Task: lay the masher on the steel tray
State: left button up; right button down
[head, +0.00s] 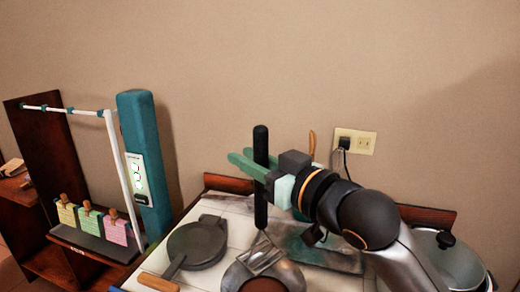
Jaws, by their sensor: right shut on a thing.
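My right gripper (258,167) reaches in from the right and is shut on the masher (260,138), around its long black handle. The masher is upright, with the handle rising above the fingers. A flat slotted metal head (261,258) shows below the handle. The head appears in front of the steel tray's left side; I cannot tell whether it touches anything. The steel tray (338,262) is a shiny grey sheet on the counter, partly hidden by my right arm. My left gripper is out of view.
A dark round pan (197,243) lies left of the masher. A round metal pan (237,277) is at the front. A glass-lidded pot (455,262) stands at the right. A white-barred rack (72,110) and teal upright device (145,165) stand at the left. An outlet (364,143) holds a plug.

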aim_at(287, 248)
jog(key=k+j, duration=0.3)
jog(key=k, duration=0.15)
jog(key=k+j, duration=0.35)
jog(key=k, duration=0.05)
